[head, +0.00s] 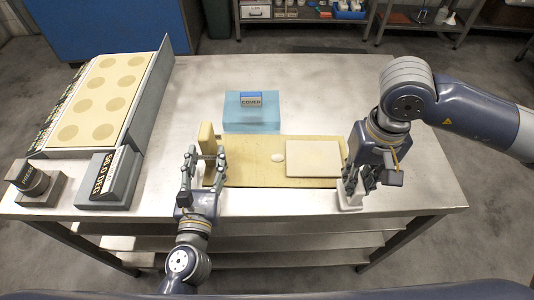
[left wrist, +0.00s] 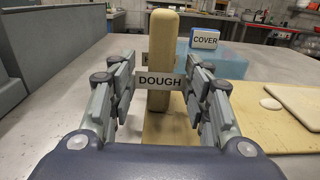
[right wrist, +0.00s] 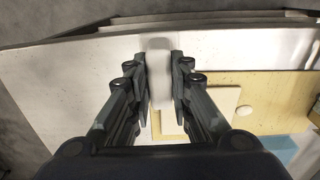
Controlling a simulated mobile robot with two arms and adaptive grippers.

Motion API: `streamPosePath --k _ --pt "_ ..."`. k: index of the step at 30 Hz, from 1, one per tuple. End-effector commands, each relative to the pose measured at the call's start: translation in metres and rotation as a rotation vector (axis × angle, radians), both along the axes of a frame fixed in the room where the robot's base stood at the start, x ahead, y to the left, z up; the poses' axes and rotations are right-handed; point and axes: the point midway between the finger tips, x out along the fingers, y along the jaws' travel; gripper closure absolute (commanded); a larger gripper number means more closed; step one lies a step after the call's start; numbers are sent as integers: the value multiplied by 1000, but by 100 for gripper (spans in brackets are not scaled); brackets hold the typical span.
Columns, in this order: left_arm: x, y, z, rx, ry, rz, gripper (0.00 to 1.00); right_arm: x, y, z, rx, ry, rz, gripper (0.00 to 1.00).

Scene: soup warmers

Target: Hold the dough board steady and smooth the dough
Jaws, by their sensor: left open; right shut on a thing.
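The tan dough board (head: 250,176) lies on the steel table, with a pale flat slab (head: 315,158) and a small pale disc (head: 278,157) on it. Which of these is the dough, I cannot tell. An upright wooden post (left wrist: 163,60) stands at the board's left end, with a DOUGH label (left wrist: 160,81) in front of it. My left gripper (head: 204,160) is open, a finger on either side of the post. My right gripper (head: 352,185) is shut on the upright grip of a white tool (right wrist: 158,70), beside the board's right end. The tool's flat base (head: 348,203) is low at the table.
A blue translucent block (head: 252,120) with a COVER label (head: 251,100) stands behind the board. A tray with several round patches (head: 105,90), a labelled grey stand (head: 108,180) and a dark round device (head: 32,180) are at the left. The back right of the table is clear.

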Motion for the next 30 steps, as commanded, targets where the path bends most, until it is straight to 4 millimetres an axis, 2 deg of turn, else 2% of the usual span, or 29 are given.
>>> streamPosePath --k 3,9,21,22,27,28,30 --pt "17 -1 1 1 -2 -2 55 0 0 0 0 0 0 100" --pt "34 -2 0 0 0 -2 55 0 0 0 0 0 0 100" --pt "40 -2 0 0 1 -1 55 0 0 0 0 0 0 100" --pt "40 -2 0 0 1 -1 57 0 0 0 0 0 0 100" --pt "40 -2 0 0 1 -1 96 0 0 0 0 0 0 100" --pt "40 -2 0 0 1 -1 100 0 0 0 0 0 0 100" --pt "40 -2 0 0 1 -1 100 0 0 0 0 0 0 100"
